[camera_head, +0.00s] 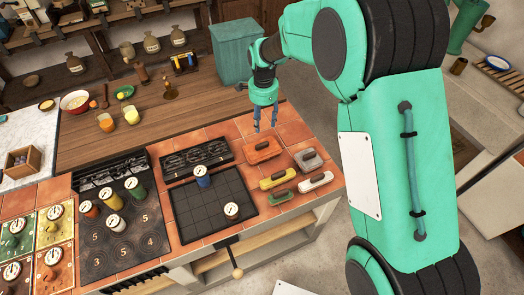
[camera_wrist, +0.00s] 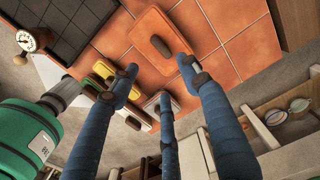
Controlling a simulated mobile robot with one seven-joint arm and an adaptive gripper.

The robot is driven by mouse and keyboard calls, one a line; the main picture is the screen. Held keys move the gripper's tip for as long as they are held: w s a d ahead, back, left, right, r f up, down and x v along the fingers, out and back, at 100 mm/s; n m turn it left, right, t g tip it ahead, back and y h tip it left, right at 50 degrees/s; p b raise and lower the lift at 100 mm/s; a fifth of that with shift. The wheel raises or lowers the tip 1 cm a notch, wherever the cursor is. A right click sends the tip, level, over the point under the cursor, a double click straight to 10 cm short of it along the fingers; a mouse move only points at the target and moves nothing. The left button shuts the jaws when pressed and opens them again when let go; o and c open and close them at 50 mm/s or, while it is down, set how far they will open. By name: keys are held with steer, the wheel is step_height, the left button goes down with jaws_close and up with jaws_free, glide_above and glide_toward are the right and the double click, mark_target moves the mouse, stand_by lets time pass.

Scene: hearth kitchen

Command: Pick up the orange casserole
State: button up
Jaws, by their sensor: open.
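The orange casserole (camera_head: 264,150) sits on the terracotta tiled counter, to the right of the black grid tray. It has a lid with a dark handle. In the wrist view the orange casserole (camera_wrist: 158,44) lies beyond my fingertips, in the upper middle. My gripper (camera_head: 265,122) points down, above and just behind the casserole in the head view. In the wrist view my gripper (camera_wrist: 160,85) has its blue fingers spread apart with nothing between them.
A grey dish (camera_head: 309,160), a yellow dish (camera_head: 278,180), a white dish (camera_head: 316,182) and a green dish (camera_head: 283,197) stand close by the casserole. The black grid tray (camera_head: 190,218) holds small jars. A teal bin (camera_head: 234,50) stands behind my gripper.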

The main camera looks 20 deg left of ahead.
steer(key=shift+a+f, duration=0.1)
steer(key=shift+f, duration=0.1)
steer(key=b, duration=0.1)
glide_above(263, 144)
steer(key=shift+a+f, duration=0.1)
steer(key=shift+f, duration=4.2)
steer(key=shift+s+f, duration=0.1)
steer(key=shift+f+b, duration=0.7)
steer(key=shift+f, duration=1.8)
jaws_close()
